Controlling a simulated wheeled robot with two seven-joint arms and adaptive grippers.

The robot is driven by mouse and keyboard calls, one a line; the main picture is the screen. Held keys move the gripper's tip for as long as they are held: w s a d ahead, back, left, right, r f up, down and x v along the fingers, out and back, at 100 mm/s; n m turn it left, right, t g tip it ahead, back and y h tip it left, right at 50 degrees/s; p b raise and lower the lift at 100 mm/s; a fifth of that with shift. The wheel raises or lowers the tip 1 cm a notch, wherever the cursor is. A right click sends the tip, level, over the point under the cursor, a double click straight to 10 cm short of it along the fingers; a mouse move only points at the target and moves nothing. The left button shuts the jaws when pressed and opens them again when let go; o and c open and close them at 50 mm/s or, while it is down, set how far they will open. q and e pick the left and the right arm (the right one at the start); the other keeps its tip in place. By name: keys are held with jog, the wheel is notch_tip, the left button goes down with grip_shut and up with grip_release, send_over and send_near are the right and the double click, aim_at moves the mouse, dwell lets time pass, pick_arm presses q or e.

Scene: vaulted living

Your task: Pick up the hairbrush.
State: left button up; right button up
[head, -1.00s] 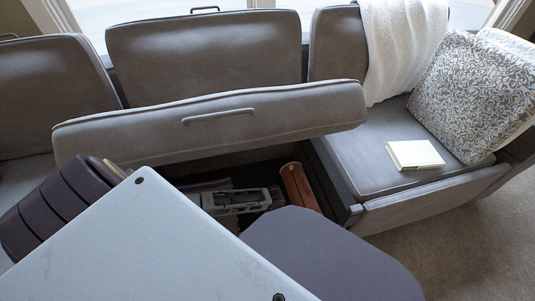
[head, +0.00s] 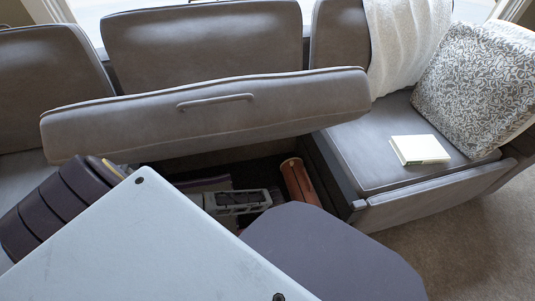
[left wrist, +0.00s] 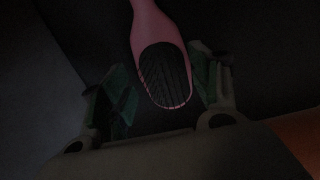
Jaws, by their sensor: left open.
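The hairbrush (left wrist: 163,72) shows in the left wrist view, with a pink handle running up out of the top edge and a dark bristle pad facing the camera. My left gripper (left wrist: 160,82) is open, with one finger on each side of the brush head. A gap shows on the left; I cannot tell whether the right finger touches it. In the head view, a grey frame that looks like my left gripper (head: 240,199) is down in the open sofa compartment. I cannot make out the hairbrush there. My right gripper is not in view.
The raised sofa seat (head: 215,115) stands over the dark compartment. A brown-orange roll (head: 300,183) lies at its right end. A book (head: 419,149) and a patterned cushion (head: 475,85) are on the right seat. Carpet (head: 470,245) is clear at lower right.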

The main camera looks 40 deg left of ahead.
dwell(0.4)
pick_arm(q)
jog(key=shift+c, duration=1.4)
jog(key=c, duration=0.8)
jog(key=shift+c, duration=0.2)
jog(key=shift+r, duration=0.1)
